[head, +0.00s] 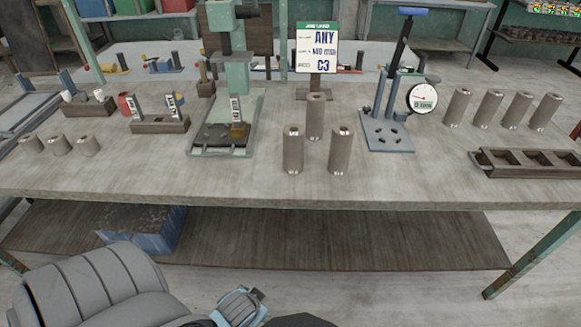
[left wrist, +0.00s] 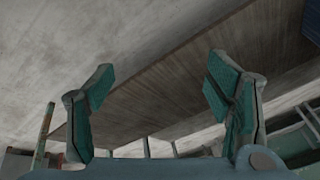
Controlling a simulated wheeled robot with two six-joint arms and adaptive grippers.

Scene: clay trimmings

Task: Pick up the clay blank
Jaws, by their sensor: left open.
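Several grey-brown cylinders stand on the workbench (head: 400,180); I cannot tell which is the clay blank. Three tall ones stand in the middle: a front left cylinder (head: 293,150), a front right cylinder (head: 341,151) and a rear cylinder (head: 315,117). In the head view my left arm is low at the front, below the bench top. My right gripper is not in view.
A dial gauge stand (head: 388,132) and a compartment tray (head: 535,172) are at right. Wooden racks (head: 160,125) are at left. The bench's front strip is clear.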

